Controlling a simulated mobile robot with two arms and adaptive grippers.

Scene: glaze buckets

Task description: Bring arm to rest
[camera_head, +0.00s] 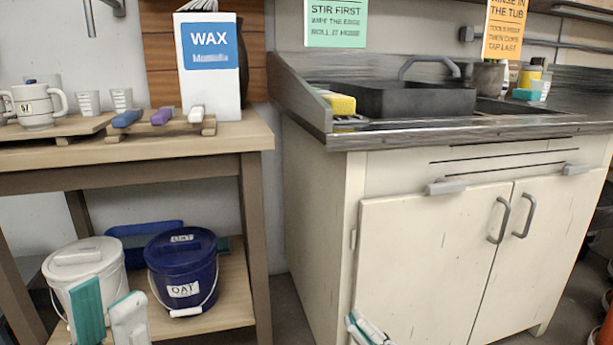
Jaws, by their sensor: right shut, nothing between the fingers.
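My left gripper (109,290) is at the bottom left, in front of the lower shelf of the wooden table. Its two white fingers with teal pads stand apart, with nothing seen between them. It overlaps the white lidded bucket (65,259) in the picture; I cannot tell whether they touch. My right gripper (361,322) shows only its fingertips at the bottom edge, in front of the cream cabinet. It is shut and empty. The rest of both arms is out of view.
A blue bucket (183,262) labelled OAT stands on the lower shelf (225,308). The table (240,135) holds a mug (34,106), small cups and a WAX box (208,72). The cream cabinet (400,240) carries a dark sink counter (345,139) with a yellow sponge (340,103).

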